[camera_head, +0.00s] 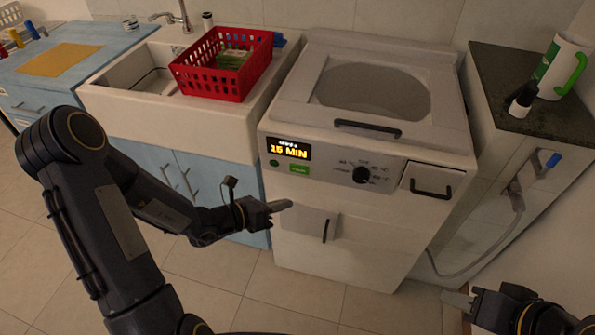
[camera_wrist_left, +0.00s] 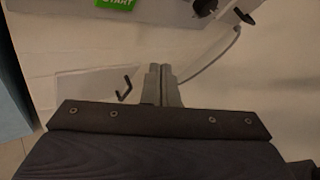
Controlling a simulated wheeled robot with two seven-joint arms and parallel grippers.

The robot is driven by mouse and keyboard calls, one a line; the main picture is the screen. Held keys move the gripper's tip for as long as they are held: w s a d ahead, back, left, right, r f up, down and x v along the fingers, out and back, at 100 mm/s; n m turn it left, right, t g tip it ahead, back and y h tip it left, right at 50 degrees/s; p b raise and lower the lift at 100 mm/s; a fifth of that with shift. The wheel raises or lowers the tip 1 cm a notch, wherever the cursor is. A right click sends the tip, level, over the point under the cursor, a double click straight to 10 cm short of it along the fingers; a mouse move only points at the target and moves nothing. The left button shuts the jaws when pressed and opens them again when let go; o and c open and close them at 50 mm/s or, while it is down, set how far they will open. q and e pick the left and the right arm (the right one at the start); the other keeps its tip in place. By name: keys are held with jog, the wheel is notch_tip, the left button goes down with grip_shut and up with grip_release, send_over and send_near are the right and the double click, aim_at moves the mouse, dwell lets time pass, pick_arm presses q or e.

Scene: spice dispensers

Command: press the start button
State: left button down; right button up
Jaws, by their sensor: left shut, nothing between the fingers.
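The washing machine (camera_head: 345,215) has a green start button (camera_head: 299,169) on its front panel, just under a display (camera_head: 289,149) that reads 15 MIN. The button's lower part, with the word START, also shows at the top edge of the left wrist view (camera_wrist_left: 116,3). My left gripper (camera_head: 281,206) is shut and empty, in front of the machine and below the button in the head view. Its closed fingertips show in the left wrist view (camera_wrist_left: 160,71), apart from the button. My right gripper (camera_head: 458,299) is at the bottom right; its finger opening is unclear.
A black dial (camera_head: 362,174) and a drawer handle (camera_head: 431,189) are on the panel right of the button. A red basket (camera_head: 222,64) sits over the sink at left. A dark counter (camera_head: 510,75) with a mug (camera_head: 561,66) stands at right. The floor is clear.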

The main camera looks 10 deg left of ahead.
pick_arm(q)
send_near(305, 173)
jog(key=w+d+f, duration=0.2)
jog(key=d, duration=0.2)
jog(key=shift+w+a+r+p, duration=0.1)
jog(key=shift+w+r+p, duration=0.2)
jog(key=shift+p, duration=0.2)
dwell(1.8)
jog(key=shift+w, duration=0.45)
jog(key=shift+w, duration=0.35)
dwell(0.4)
jog(key=shift+s, duration=0.8)
